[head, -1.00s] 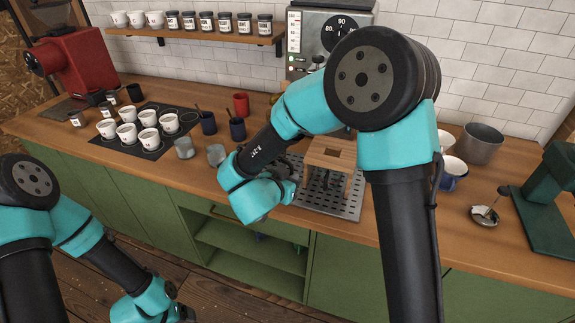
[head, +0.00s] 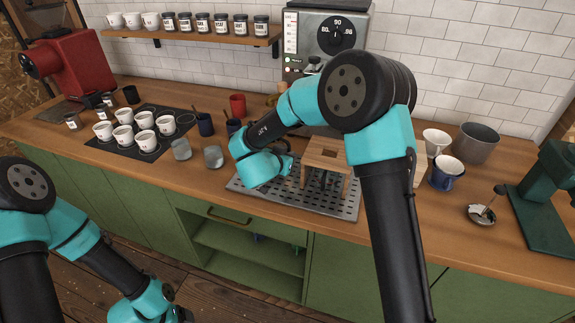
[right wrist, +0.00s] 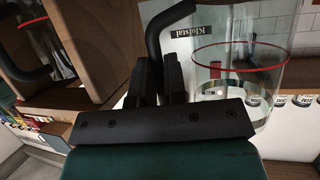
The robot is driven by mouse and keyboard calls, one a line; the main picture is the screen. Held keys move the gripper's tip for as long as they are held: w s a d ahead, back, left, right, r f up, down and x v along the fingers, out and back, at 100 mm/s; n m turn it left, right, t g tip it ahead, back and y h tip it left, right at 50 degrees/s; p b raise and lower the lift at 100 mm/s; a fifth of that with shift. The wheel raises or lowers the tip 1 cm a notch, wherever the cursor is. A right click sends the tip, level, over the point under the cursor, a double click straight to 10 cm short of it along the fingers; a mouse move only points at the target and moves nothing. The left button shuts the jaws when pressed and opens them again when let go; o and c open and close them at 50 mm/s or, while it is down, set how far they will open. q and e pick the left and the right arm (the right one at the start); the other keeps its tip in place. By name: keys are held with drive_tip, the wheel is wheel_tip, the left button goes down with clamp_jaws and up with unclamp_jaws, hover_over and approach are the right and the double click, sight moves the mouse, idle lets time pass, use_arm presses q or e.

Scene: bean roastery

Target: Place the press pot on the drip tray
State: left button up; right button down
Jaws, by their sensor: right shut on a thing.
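The perforated metal drip tray (head: 335,208) lies on the counter, with a wooden stand (head: 328,160) on it. My right arm reaches over the left part of the tray, its wrist left of the stand. In the right wrist view my right gripper (right wrist: 160,80) is shut on the black curved handle of the press pot, whose clear glass body (right wrist: 240,85) with a red rim line shows right of the fingers. In the head view the pot is hidden behind my arm, so I cannot tell whether it touches the tray. My left gripper is below the picture.
A machine with a dial (head: 325,45) stands behind the tray. Two glasses (head: 213,157) stand left of it; white cups on a dark mat (head: 115,155) are farther left. A blue mug (head: 446,173) and grey pot (head: 476,143) stand to the right.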

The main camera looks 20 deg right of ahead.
drive_tip(key=shift+f, duration=1.7)
drive_tip(key=shift+f, duration=0.1)
drive_tip(key=c, duration=1.2)
unclamp_jaws()
drive_tip(key=shift+f, duration=0.1)
drive_tip(key=shift+o, duration=0.2)
drive_tip(key=shift+s+a+r, duration=0.15)
drive_tip(key=shift+r, duration=0.1)
drive_tip(key=v, duration=1.1)
drive_tip(key=shift+s+a, duration=0.15)
drive_tip(key=shift+s, duration=0.05)
drive_tip(key=shift+r, duration=0.15)
